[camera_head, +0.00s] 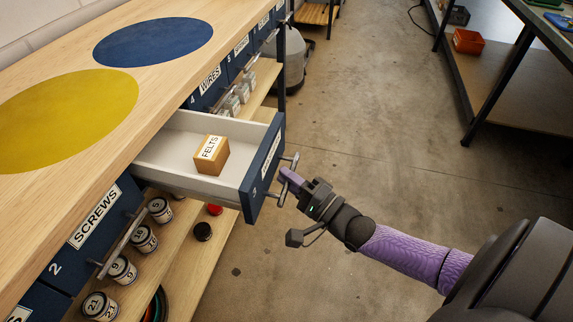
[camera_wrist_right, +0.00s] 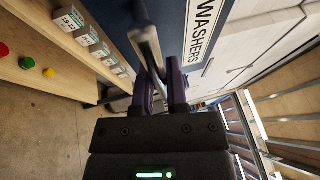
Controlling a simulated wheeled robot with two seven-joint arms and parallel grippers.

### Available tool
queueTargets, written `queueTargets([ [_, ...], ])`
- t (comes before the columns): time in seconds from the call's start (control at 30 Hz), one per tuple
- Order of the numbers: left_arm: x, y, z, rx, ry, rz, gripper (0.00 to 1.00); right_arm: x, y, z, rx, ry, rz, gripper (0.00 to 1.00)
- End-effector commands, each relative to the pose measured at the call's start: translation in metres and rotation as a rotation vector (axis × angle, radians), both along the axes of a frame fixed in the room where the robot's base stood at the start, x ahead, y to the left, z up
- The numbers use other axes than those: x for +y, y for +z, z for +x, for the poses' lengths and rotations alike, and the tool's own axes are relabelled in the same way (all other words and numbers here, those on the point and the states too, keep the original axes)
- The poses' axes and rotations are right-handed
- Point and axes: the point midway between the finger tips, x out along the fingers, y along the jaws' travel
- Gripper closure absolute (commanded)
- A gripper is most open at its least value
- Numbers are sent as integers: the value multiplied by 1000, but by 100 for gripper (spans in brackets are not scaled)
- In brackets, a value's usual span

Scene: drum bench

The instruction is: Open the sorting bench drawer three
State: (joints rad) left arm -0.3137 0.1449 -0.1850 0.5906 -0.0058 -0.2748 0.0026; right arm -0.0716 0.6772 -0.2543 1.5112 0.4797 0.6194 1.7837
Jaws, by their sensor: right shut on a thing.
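Drawer three (camera_head: 263,165) has a dark blue front and pale inner walls, and it stands pulled out from the wooden bench (camera_head: 60,52). A wooden block labelled FELTS (camera_head: 211,156) sits inside it. My right gripper (camera_head: 286,182) is at the drawer's metal bar handle (camera_head: 292,166), shut on it. In the right wrist view, the gripper's dark fingers (camera_wrist_right: 163,92) close around the handle bar (camera_wrist_right: 150,48), beside a blue front with a WASHERS label (camera_wrist_right: 205,28). My left gripper is not in view.
A closed SCREWS drawer (camera_head: 97,217) is at lower left, and a WIRES drawer (camera_head: 207,82) is farther along. Labelled tins (camera_head: 144,239) stand on the shelf below. A dark shelf unit (camera_head: 512,85) with a red bin (camera_head: 468,41) stands right. The floor between is clear.

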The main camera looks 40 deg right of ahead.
Motion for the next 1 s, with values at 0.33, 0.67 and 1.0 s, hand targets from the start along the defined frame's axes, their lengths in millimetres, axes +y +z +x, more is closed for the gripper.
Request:
queueTargets([
  [0.33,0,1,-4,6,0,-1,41,0,-1,0,2,0,-1,47],
  [0.67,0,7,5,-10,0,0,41,-5,-2,-21,5,0,-1,47],
  [1.0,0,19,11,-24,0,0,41,-24,-17,-90,4,0,-1,47],
])
